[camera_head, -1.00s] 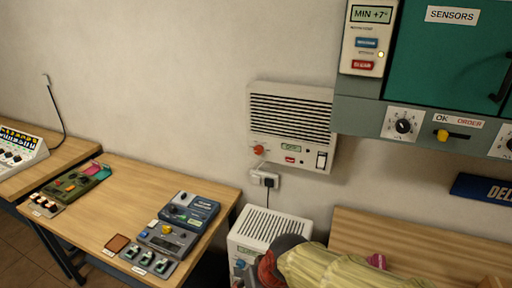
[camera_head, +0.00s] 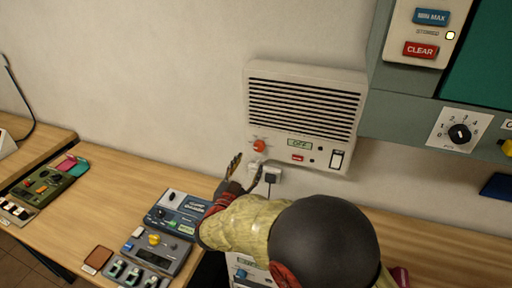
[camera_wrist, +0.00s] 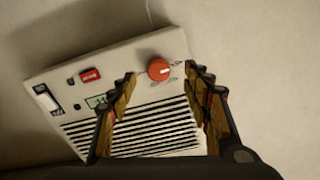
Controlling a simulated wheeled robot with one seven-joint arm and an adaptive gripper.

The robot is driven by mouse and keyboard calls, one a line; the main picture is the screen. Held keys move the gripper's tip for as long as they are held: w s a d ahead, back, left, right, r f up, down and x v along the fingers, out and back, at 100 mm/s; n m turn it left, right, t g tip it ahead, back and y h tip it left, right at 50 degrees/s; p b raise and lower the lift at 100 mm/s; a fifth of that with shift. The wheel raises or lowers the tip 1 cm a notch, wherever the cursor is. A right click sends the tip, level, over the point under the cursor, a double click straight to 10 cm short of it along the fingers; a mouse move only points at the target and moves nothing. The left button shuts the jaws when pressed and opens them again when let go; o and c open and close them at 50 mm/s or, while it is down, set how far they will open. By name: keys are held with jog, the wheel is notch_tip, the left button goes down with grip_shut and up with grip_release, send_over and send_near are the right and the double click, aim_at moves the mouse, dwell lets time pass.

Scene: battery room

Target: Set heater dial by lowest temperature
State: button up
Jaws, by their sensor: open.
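The wall heater (camera_head: 306,112) is a cream box with dark slats, mounted on the wall. Its red-orange dial (camera_head: 259,146) sits at the lower left of its front, left of a small green display reading OFF (camera_head: 300,143). My gripper (camera_head: 246,166) is open and empty just below and left of the dial, apart from it. In the wrist view the dial (camera_wrist: 159,70) shows between and beyond the open fingers (camera_wrist: 163,88). The min/max unit (camera_head: 425,35) at the upper right has blue MIN MAX and red CLEAR buttons; its display is out of view.
A plug in a wall socket (camera_head: 270,176) is just below the heater, near my gripper. A grey panel with a numbered dial (camera_head: 459,134) is at the right. Several control boxes (camera_head: 160,247) stand on the wooden table (camera_head: 95,210) at left.

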aim_at(258, 149)
jog(key=x, duration=0.5)
jog(key=r+b+x, duration=0.1)
jog(key=x, duration=0.2)
jog(key=shift+s+d, duration=0.1)
jog(key=shift+d, duration=0.15)
jog(key=shift+r, duration=0.1)
jog(key=shift+c, duration=1.1)
jog(key=c, duration=0.9)
jog(key=shift+c, duration=0.2)
